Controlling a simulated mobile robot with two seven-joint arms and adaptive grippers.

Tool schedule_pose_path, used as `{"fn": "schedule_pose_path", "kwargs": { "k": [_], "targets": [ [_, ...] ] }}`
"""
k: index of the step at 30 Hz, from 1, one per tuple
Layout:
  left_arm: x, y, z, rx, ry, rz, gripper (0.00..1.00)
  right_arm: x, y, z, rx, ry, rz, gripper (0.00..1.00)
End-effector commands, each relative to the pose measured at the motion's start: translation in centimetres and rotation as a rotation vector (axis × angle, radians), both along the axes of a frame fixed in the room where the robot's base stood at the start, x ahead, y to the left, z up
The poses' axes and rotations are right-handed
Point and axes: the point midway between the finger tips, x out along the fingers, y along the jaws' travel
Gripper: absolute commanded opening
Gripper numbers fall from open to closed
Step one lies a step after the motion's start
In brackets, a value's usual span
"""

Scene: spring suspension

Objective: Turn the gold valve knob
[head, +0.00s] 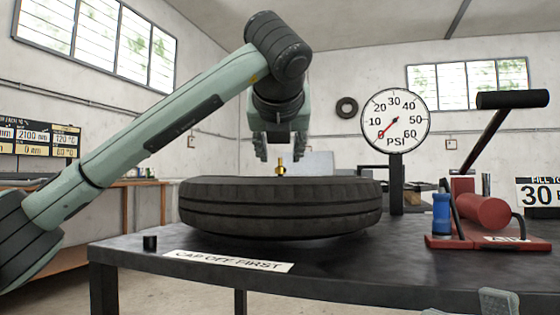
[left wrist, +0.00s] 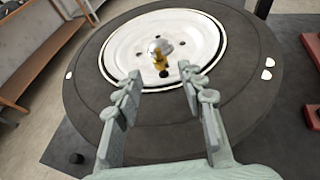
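The gold valve knob (head: 281,168) stands upright on a black tire (head: 280,207) lying flat on the dark table. In the left wrist view, the knob (left wrist: 160,62) has a silver domed part above it, near the pale wheel disc (left wrist: 128,45). My left gripper (head: 281,152) points down over the tire, just above the knob in the head view. In the left wrist view, its fingers (left wrist: 160,78) are spread and empty, with the knob beyond the tips. Pale pieces, likely my right gripper (head: 498,301), show at the bottom right edge, mostly cut off.
A gauge (head: 396,120) behind the tire has its red needle near 0. A red pump (head: 483,211) with a black handle stands at the right by a "30" sign (head: 540,194). A small black cap (head: 150,243) and "CAP OFF FIRST" label (head: 228,262) lie in front.

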Motion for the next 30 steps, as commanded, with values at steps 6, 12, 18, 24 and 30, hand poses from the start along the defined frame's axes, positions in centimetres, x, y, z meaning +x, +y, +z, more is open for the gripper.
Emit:
{"fn": "schedule_pose_path", "kwargs": {
  "k": [6,12,18,24,30],
  "targets": [
    [-4.1,0.0,1.7,0.001,-0.002,-0.001,0.40,0.0,0.0,0.0,0.001,0.001,0.000,0.40],
    [-6.1,0.1,2.5,0.000,0.001,0.001,0.40,0.0,0.0,0.0,0.001,0.001,-0.001,0.40],
    [-6.5,0.1,2.6,0.000,0.001,0.001,0.40,0.0,0.0,0.0,0.001,0.001,-0.001,0.40],
    [-6.4,0.1,2.6,0.001,0.002,0.001,0.40,0.0,0.0,0.0,0.001,0.001,-0.001,0.40],
    [-6.4,0.1,2.6,0.001,0.002,0.000,0.40,0.0,0.0,0.0,0.002,0.002,0.000,0.40]
  ]
}}
